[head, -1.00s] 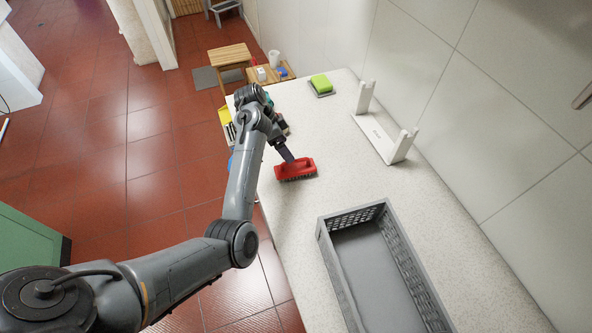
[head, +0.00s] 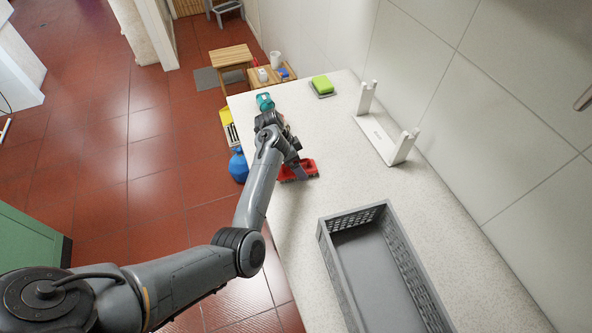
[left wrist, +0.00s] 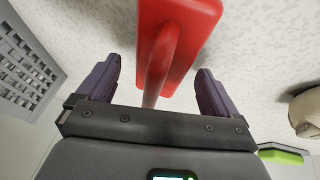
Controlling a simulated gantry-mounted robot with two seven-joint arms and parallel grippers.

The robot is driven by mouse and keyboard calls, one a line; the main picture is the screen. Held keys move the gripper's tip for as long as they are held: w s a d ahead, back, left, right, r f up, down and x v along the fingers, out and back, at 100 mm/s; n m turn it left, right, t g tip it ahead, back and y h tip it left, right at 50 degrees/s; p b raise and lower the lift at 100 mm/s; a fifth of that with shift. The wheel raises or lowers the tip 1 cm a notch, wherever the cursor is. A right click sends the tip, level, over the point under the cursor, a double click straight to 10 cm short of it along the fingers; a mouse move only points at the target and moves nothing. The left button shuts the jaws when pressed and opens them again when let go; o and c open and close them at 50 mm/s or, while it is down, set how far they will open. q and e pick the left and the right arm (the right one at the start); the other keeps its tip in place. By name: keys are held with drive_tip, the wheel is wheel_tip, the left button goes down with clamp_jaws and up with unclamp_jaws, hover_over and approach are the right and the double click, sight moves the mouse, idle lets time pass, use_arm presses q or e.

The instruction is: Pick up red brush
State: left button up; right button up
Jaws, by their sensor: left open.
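The red brush (head: 308,168) lies on the speckled stone counter, bristles down, partly hidden by my left gripper in the head view. In the left wrist view the red brush (left wrist: 187,22) has its raised handle running between the two fingers. My left gripper (left wrist: 158,88) is open, with one dark finger on each side of the handle and a gap to each. In the head view my left gripper (head: 296,172) is right at the brush. My right gripper is in neither view.
A grey crate (head: 327,240) stands on the counter nearer to me. A white rack (head: 380,138) stands along the wall, and a green sponge (head: 321,84) lies at the far end. A teal object (head: 265,101) is behind my arm. Counter around the brush is mostly clear.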

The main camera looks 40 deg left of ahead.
use_arm(q)
drive_tip(key=shift+c, duration=0.2)
drive_tip(key=c, duration=1.2)
drive_tip(key=shift+o, duration=0.2)
drive_tip(key=shift+r, duration=0.2)
drive_tip(key=shift+r, duration=0.55)
wheel_tip(320, 180, up, 3)
drive_tip(key=shift+f, duration=0.2)
drive_tip(key=s+d+r+p, duration=0.1)
drive_tip(key=s+d+r, duration=0.5)
drive_tip(key=d, duration=0.4)
drive_tip(key=shift+s+r, duration=0.15)
drive_tip(key=shift+r, duration=0.35)
